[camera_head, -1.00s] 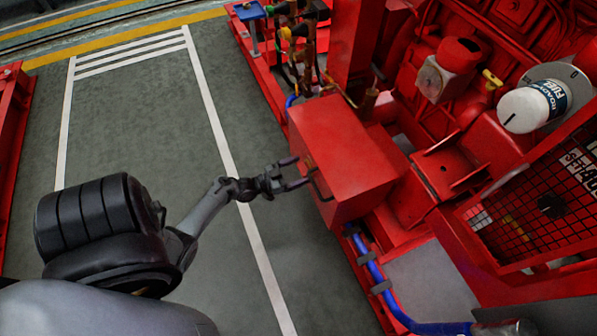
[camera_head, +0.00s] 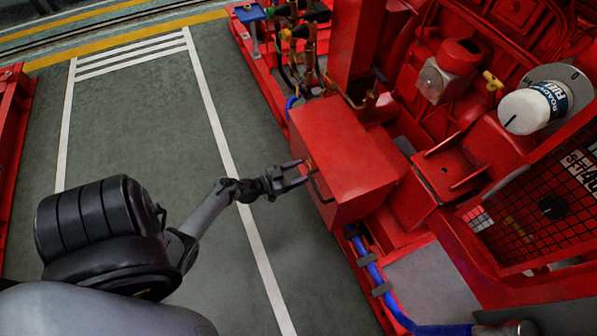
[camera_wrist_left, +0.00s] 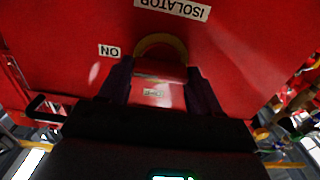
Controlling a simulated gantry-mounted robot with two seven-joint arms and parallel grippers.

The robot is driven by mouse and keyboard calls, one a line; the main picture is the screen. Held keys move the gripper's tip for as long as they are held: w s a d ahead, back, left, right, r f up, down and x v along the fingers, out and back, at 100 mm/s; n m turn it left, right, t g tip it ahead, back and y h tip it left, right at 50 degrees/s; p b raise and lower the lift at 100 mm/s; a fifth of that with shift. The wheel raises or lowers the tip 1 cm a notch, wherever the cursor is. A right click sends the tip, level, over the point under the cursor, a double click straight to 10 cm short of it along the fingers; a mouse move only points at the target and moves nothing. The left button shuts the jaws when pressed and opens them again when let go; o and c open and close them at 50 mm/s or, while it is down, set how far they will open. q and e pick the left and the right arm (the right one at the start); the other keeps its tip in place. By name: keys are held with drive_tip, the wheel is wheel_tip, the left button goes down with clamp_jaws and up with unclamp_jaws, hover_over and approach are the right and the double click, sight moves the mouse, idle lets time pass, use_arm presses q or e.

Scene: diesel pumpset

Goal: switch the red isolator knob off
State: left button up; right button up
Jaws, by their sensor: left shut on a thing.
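The red isolator knob (camera_wrist_left: 160,70) shows in the left wrist view on the face of a red box (camera_head: 345,155). A yellow ring (camera_wrist_left: 160,42) surrounds it, partly hidden. My left gripper (camera_head: 303,173) is at the box's left-facing side in the head view. In the left wrist view, the fingers of my left gripper (camera_wrist_left: 160,88) are shut on the knob, one at each side. The ON label (camera_wrist_left: 109,51) is left of the knob, and a small label (camera_wrist_left: 153,93), apparently OFF, lies between the fingers. The knob is too small to judge in the head view. My right gripper is out of view.
An ISOLATOR label (camera_wrist_left: 172,8) appears upside down above the knob. A dark handle (camera_head: 319,188) stands out from the box close to my gripper. A blue hose (camera_head: 368,262) runs below the box. The grey floor (camera_head: 150,120) to the left is clear.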

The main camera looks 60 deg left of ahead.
use_arm(q)
drive_tip(key=shift+r, duration=0.1)
drive_tip(key=n+p, duration=0.2)
drive_tip(key=n, duration=0.1)
drive_tip(key=shift+w+r+n, duration=0.1)
drive_tip(key=shift+n, duration=0.2)
drive_tip(key=n+p, duration=0.2)
drive_tip(key=n, duration=0.2)
drive_tip(key=shift+a, duration=0.1)
drive_tip(key=n, duration=0.3)
drive_tip(key=n+p, duration=0.1)
drive_tip(key=n, duration=0.5)
drive_tip(key=shift+a+f+n, duration=0.1)
drive_tip(key=shift+f+n, duration=0.2)
drive_tip(key=shift+f, duration=0.05)
